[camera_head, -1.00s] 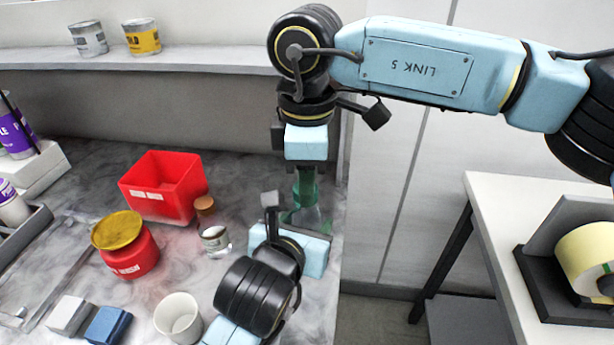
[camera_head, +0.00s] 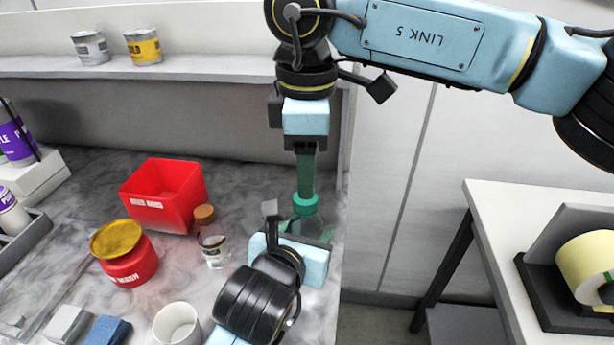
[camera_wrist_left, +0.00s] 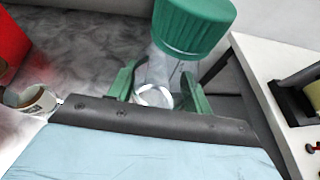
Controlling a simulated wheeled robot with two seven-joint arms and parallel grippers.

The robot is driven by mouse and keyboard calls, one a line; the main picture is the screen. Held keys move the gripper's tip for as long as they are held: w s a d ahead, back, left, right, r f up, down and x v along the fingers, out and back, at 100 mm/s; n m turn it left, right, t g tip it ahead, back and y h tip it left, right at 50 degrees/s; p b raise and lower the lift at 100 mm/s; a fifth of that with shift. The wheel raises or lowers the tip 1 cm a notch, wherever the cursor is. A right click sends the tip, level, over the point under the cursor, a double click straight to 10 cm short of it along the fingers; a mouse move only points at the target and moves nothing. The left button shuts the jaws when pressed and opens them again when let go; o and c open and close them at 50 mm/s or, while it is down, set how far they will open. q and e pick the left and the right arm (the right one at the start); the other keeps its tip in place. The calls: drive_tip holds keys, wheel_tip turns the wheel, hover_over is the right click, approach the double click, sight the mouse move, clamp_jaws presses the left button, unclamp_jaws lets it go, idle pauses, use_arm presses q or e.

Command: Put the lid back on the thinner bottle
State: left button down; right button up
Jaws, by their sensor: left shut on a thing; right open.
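The thinner bottle (camera_head: 308,228) is clear and stands at the right end of the counter, partly hidden by my left gripper. Its ribbed green lid (camera_head: 304,204) sits at the top of the bottle; the left wrist view shows the lid (camera_wrist_left: 195,24) large over the clear bottle (camera_wrist_left: 158,72). I cannot tell whether it is fully seated. My left gripper (camera_wrist_left: 160,92) is shut on the bottle, a green finger on each side. My right gripper (camera_head: 306,188) is open, pointing down just above the lid.
A cork-stoppered jar (camera_head: 213,242), red bin (camera_head: 165,205), red tub with yellow lid (camera_head: 130,262) and white cup (camera_head: 177,325) stand left of my left gripper. The counter's right edge is close to the bottle. A side table (camera_head: 490,235) with a label roll stands at right.

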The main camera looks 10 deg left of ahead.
drive_tip(key=shift+c, duration=0.3)
drive_tip(key=n, duration=0.5)
drive_tip(key=shift+r, duration=0.2)
drive_tip(key=n, duration=0.5)
drive_tip(key=shift+r+n, duration=0.2)
drive_tip(key=shift+n, duration=0.2)
drive_tip(key=n, duration=0.5)
drive_tip(key=shift+a+r, duration=0.1)
drive_tip(key=shift+r, duration=0.15)
drive_tip(key=n, duration=0.4)
drive_tip(key=shift+r, duration=0.15)
drive_tip(key=n, duration=0.3)
drive_tip(key=shift+r+n, duration=0.15)
drive_tip(key=shift+n, duration=0.25)
drive_tip(key=n, duration=0.5)
drive_tip(key=shift+r, duration=0.2)
drive_tip(key=n, duration=0.5)
drive_tip(key=shift+r+n, duration=0.2)
drive_tip(key=shift+n, duration=0.1)
drive_tip(key=n, duration=0.4)
drive_tip(key=shift+r+n, duration=0.2)
drive_tip(key=shift+n, duration=0.2)
